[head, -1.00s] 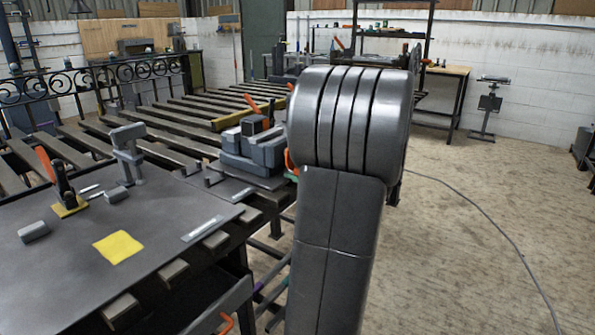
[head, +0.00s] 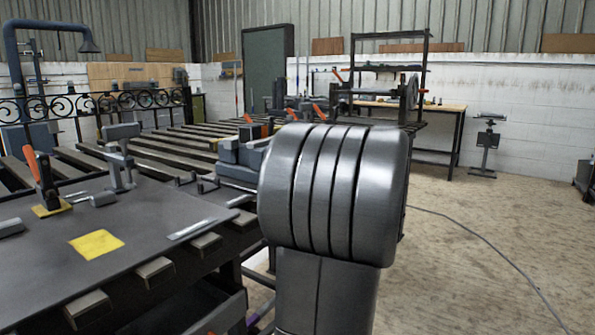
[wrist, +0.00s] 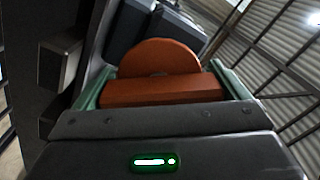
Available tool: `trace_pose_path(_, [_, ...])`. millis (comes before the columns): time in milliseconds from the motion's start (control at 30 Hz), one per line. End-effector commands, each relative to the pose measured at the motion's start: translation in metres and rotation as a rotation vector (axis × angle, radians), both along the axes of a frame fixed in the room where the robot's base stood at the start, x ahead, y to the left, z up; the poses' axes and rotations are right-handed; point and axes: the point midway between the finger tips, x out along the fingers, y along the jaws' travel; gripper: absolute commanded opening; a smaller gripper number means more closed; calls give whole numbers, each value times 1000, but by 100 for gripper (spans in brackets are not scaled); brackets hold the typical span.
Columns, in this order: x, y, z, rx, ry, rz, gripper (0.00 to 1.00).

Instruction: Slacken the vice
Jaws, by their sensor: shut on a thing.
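Dark grey blocks of the vice show behind the disc. In the head view my gripper is hidden behind my arm.
A dark bench top (head: 150,225) at left holds a yellow square (head: 97,244), an orange-handled toggle clamp (head: 45,185) and a grey upright clamp (head: 120,155). A dark scrollwork gate (head: 110,102) stands behind. The floor (head: 470,250) at right is open, with a cable across it.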

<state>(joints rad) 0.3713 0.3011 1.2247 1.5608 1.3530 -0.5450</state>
Motion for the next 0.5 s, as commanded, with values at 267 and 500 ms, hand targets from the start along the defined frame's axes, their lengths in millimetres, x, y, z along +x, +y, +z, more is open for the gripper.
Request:
trace_pose_path(267, [0, 1, 0, -29, -43, 1, 72])
trace_pose_path(500, [0, 1, 0, -31, -47, 1, 72])
